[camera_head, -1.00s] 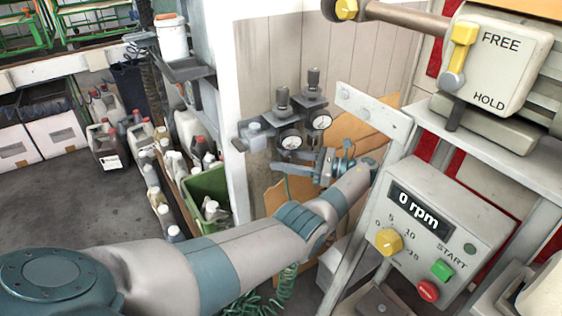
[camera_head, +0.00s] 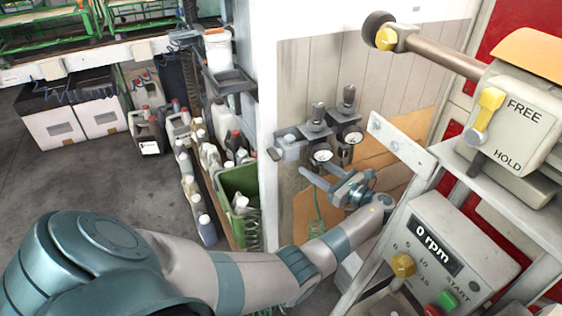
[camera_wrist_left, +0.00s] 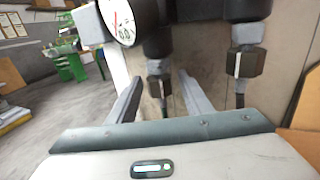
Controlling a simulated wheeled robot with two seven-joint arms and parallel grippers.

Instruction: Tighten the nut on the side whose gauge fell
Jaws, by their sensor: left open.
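Two round white gauges, a left one (camera_head: 321,156) and a right one (camera_head: 352,137), hang under black-knobbed regulators on the wall panel. Their needles are too small to read in the head view. One gauge (camera_wrist_left: 124,20) shows partly in the left wrist view, cut by the top edge. My left gripper (camera_head: 314,168) is just below the gauges, its fingers open. In the left wrist view, a dark nut (camera_wrist_left: 156,86) on a hanging fitting shows between the open fingers (camera_wrist_left: 159,77), apart from both. A second dark nut (camera_wrist_left: 247,62) hangs right of the right finger. My right gripper is out of view.
A slanted metal bracket (camera_head: 402,145) and the control box (camera_head: 447,255) reading 0 rpm stand close to the right of my left arm. The FREE/HOLD lever box (camera_head: 515,122) is above. Jugs and a green crate (camera_head: 240,183) stand on the left.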

